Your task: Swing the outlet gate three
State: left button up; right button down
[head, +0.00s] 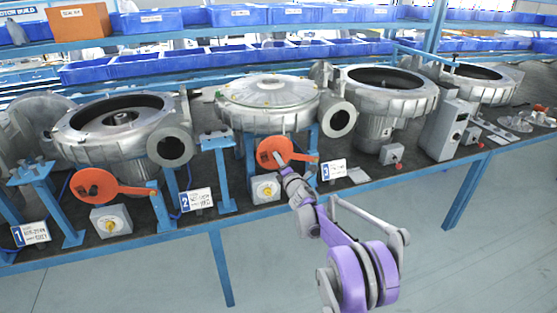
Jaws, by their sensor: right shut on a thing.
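An orange round gate with an arm (269,145) stands at the bench front between the number 2 card (195,199) and the number 3 card (333,170). My right gripper (282,160) reaches up from below and is shut at this gate's right side; its fingers hide part of the gate, so the exact grip point is unclear. The third blower (385,90) stands behind to the right; the outlet ring (338,120) beside it is open. Another orange gate (97,185) with its arm pointing right stands near the number 1 card (30,232). My left gripper is out of view.
Grey boxes with yellow knobs (266,188) and (111,221) sit at the bench edge. A grey control box (445,130) stands at the right. Blue bins (110,68) fill the shelves behind. The floor in front is clear.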

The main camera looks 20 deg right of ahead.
jog(key=shift+f, duration=0.15)
jog(key=c, duration=0.5)
grip_release()
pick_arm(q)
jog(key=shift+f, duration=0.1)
pick_arm(e)
jog(key=shift+s, duration=0.1)
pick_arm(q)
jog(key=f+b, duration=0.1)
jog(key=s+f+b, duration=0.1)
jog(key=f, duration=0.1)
pick_arm(e)
jog(key=s, duration=1)
jog(key=shift+s+d, duration=0.15)
jog(key=shift+s, duration=0.2)
